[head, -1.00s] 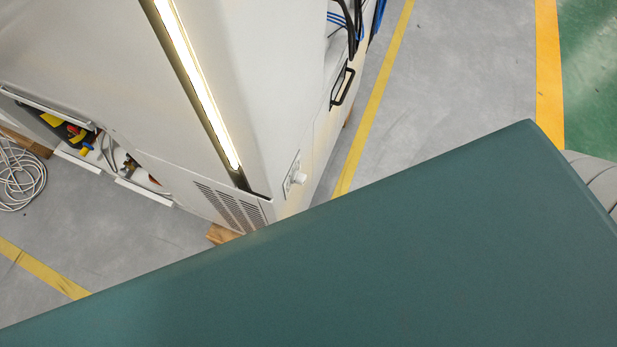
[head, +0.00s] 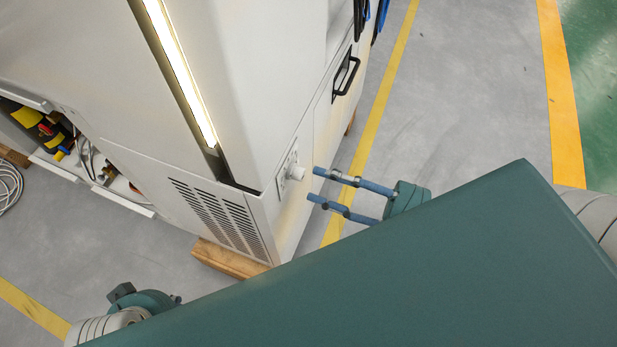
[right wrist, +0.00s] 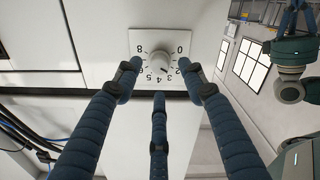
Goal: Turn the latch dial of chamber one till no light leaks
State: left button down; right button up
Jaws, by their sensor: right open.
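A bright light strip (head: 181,72) glows along the chamber's (head: 265,80) front edge. My right gripper (head: 315,185) is open and empty, its blue fingers pointing at the dial from a short distance. In the right wrist view its fingertips (right wrist: 158,74) frame the dial. My left gripper (head: 142,302) is at lower left, its fingers hidden there.
A black door handle (head: 346,76) and cables sit further up the side face. A vent grille (head: 217,216) is low on the front, above a wooden block (head: 230,260). An open bay (head: 50,135) with parts is at left. Grey floor (head: 455,90) is clear at right.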

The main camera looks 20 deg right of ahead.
aim_at(304, 174)
pick_arm(q)
jog(key=shift+f+b, duration=0.4)
jog(key=shift+f, duration=0.05)
pick_arm(e)
jog(key=shift+x, duration=2)
grip_shut()
jog(key=shift+r+m+p, duration=0.2)
jog(key=shift+m+p, duration=0.1)
jog(key=shift+p, duration=0.4)
pick_arm(q)
jog(key=s+p+x, duration=0.2)
jog(key=p+x, duration=0.1)
jog(key=x, duration=0.8)
jog(key=shift+s+f+g+p, duration=0.2)
jog(key=shift+f+g+p, duration=0.15)
jog(key=shift+f+g, duration=0.05)
pick_arm(e)
jog(key=m, duration=0.3)
jog(key=shift+f+m, duration=0.3)
pick_arm(q)
jog(key=shift+d, duration=0.1)
pick_arm(e)
grip_release()
